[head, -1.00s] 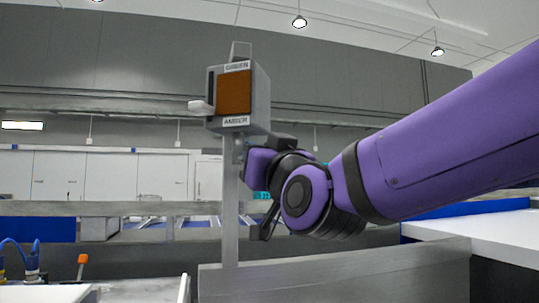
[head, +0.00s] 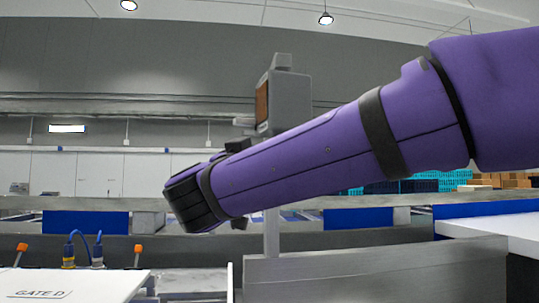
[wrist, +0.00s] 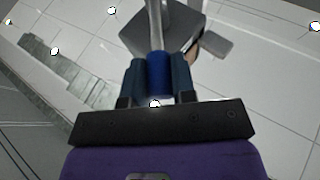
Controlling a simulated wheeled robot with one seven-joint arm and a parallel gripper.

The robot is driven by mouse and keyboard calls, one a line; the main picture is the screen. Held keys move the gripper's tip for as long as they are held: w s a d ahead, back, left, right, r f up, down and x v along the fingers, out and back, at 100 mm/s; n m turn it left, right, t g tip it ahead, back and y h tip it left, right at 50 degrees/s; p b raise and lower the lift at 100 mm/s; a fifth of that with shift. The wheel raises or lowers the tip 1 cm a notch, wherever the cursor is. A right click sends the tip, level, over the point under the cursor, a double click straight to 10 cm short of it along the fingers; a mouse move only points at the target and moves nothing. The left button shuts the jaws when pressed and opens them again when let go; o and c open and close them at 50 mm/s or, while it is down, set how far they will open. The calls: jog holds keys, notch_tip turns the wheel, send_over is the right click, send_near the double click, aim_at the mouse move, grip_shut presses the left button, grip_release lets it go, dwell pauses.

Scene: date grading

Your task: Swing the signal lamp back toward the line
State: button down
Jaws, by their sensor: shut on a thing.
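The signal lamp (head: 285,100) is a grey box on a grey post (head: 271,235). Its amber face (head: 262,102) shows only as a narrow strip, turned toward the left; its labels cannot be read. In the wrist view the lamp's grey underside (wrist: 190,35) is beyond my gripper. My gripper (wrist: 157,68) is shut on a blue grip (wrist: 158,80) at the end of a grey metal rod (wrist: 154,22) that runs toward the lamp. In the head view my purple arm crosses in front of the post and hides the jaws and the grip.
A white panel marked GATE D (head: 70,286) is at the lower left, with blue hose fittings (head: 97,250) and orange-topped knobs (head: 138,250) behind it. A grey metal wall (head: 375,263) stands in front of the post. A white table (head: 500,228) is at right.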

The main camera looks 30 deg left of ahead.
jog(key=shift+a+r+m+h, duration=0.1)
jog(key=shift+a+m+h, duration=0.45)
jog(key=shift+h, duration=0.55)
jog(key=shift+a+m+h, duration=0.5)
jog(key=shift+m+h, duration=0.05)
jog(key=shift+h, duration=0.55)
jog(key=shift+r, duration=0.1)
jog(key=c, duration=0.9)
grip_release()
jog(key=shift+w, duration=0.1)
jog(key=shift+c, duration=0.2)
jog(key=v, duration=1.1)
